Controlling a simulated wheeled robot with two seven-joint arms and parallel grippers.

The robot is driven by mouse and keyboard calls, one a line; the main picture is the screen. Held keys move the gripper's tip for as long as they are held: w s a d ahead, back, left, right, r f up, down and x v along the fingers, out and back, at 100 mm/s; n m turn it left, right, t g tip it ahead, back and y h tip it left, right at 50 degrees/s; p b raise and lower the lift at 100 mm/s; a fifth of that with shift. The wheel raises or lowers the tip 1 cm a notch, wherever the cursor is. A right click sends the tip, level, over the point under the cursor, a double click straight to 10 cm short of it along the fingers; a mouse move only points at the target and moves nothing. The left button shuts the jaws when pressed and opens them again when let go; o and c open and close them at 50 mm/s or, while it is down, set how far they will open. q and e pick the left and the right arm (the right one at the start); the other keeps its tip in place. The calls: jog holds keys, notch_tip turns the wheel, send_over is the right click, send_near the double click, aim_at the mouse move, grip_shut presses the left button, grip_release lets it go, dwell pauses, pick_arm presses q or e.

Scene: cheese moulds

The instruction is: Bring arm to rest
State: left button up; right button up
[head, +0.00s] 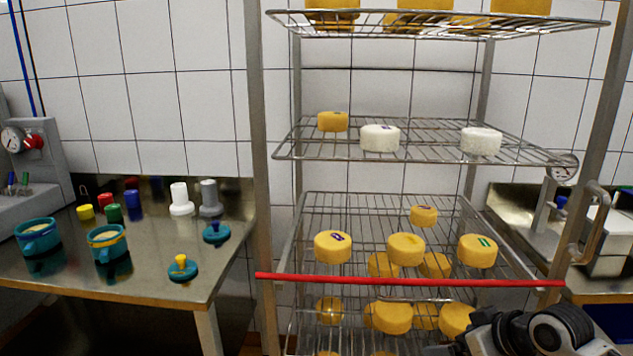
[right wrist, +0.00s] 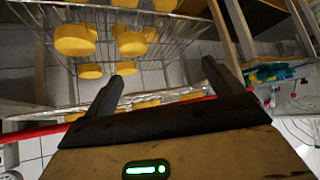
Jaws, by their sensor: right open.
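My right gripper (right wrist: 162,76) is open in the right wrist view. Its two dark fingers stand apart with nothing between them. In the head view only dark parts of my right arm show at the lower right, in front of the rack's lower right corner. Beyond the fingers, the right wrist view shows the wire rack with yellow cheeses (right wrist: 75,40), apart from the gripper. My left gripper is in neither view.
A metal rack (head: 420,157) holds yellow and white cheeses (head: 380,138) on several shelves. A red bar (head: 400,281) crosses its front. A steel table (head: 150,280) at left carries teal moulds (head: 107,243) and coloured weights. Another steel counter with a press stands at right.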

jog(key=s+a+f, duration=0.4)
jog(key=s+f, duration=0.1)
jog(key=s, duration=0.2)
jog(key=s+a+f+m+t, duration=0.1)
jog(key=s+a+f, duration=0.3)
jog(key=s, duration=0.3)
jog(key=s+a+f+m+t+h, duration=0.1)
jog(key=s+a+f, duration=0.2)
jog(key=s+f, duration=0.4)
jog(key=shift+s+a, duration=0.35)
jog(key=shift+a, duration=0.05)
